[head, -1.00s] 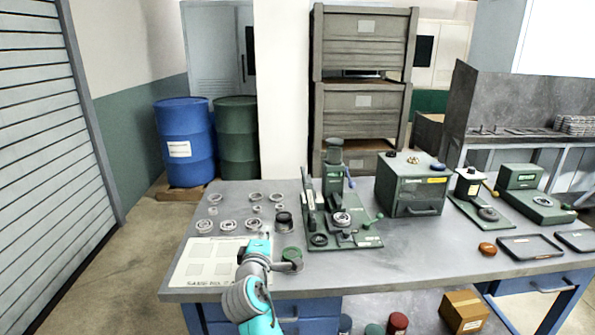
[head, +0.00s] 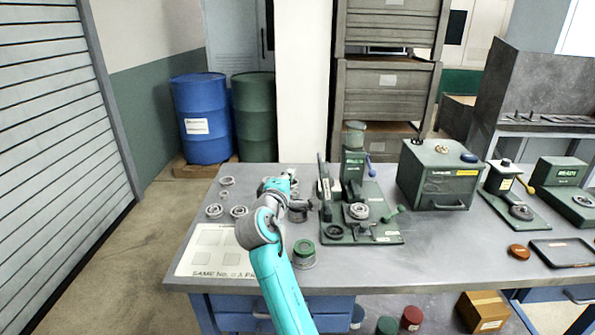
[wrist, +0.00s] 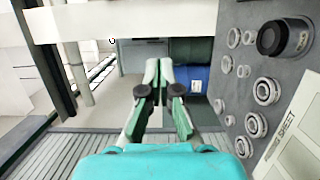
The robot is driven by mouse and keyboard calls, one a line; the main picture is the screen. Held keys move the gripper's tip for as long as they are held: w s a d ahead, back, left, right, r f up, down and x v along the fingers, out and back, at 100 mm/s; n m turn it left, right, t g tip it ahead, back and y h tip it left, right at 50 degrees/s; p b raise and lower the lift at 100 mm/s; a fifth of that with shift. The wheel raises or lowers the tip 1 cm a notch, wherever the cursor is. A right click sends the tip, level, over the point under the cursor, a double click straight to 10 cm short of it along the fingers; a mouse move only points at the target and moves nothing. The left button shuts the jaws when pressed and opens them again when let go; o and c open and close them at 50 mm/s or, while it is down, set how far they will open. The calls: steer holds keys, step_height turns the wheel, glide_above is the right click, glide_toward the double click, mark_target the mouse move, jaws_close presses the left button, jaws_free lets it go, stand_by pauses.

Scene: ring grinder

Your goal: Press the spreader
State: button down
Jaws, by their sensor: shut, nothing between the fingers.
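Several green devices stand on the bench, and I cannot tell for sure which one is the spreader. A green fixture (head: 388,232) with an upright column (head: 353,168), side levers and a ring (head: 357,211) on it stands mid-bench. My gripper (wrist: 158,72) is shut and empty, with its fingertips together in the wrist view. In the head view my arm reaches over the left part of the bench, left of the fixture and apart from it. The fingers cannot be made out clearly there.
Several metal rings (wrist: 266,91) and a dark-topped cylinder (wrist: 285,37) lie beside my gripper. A green-topped round piece (head: 304,249) stands near the front edge. A printed sheet (head: 213,262) lies at front left. A green box (head: 438,176) stands right of the fixture.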

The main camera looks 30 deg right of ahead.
mark_target(324, 181)
steer(key=w+d, duration=0.3)
steer(key=d, duration=0.6)
steer(key=shift+w+d, duration=0.2)
steer(key=shift+d, duration=0.15)
steer(key=shift+d, duration=0.1)
